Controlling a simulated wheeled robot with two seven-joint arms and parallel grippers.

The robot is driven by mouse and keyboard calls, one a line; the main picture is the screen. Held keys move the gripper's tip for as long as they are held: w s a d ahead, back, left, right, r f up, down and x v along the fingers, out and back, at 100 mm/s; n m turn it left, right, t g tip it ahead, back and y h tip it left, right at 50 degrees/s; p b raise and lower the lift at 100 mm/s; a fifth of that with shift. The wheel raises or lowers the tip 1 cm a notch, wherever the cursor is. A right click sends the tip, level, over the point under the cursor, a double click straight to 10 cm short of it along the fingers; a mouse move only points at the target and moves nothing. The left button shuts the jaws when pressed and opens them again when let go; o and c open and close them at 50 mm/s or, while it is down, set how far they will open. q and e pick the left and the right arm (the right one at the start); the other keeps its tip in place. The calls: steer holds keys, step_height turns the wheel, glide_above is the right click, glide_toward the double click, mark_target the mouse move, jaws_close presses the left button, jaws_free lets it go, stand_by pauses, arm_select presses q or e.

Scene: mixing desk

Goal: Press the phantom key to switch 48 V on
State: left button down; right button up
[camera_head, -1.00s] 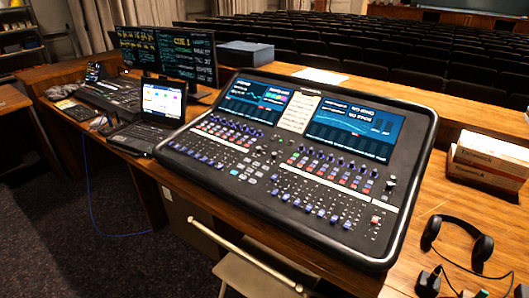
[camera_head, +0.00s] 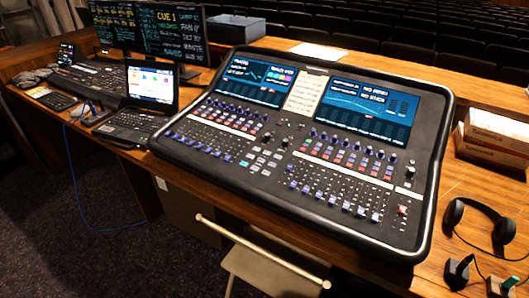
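The large black mixing console (camera_head: 437,150) sits on the wooden desk, its sloped panel facing me. It has two blue screens, the left (camera_head: 256,80) and the right (camera_head: 363,107), with rows of small knobs, keys and faders below. A small red key (camera_head: 403,210) shows near the panel's right edge. The key labels are too small to read, so I cannot tell which one is the phantom key. Neither of my grippers is in view, and nothing touches the console.
A laptop (camera_head: 152,84) stands left of the console, with two dark monitors (camera_head: 173,35) behind it. Headphones (camera_head: 482,222) and cardboard boxes (camera_head: 497,133) lie to the right. A folding chair (camera_head: 262,270) stands close in front of the desk.

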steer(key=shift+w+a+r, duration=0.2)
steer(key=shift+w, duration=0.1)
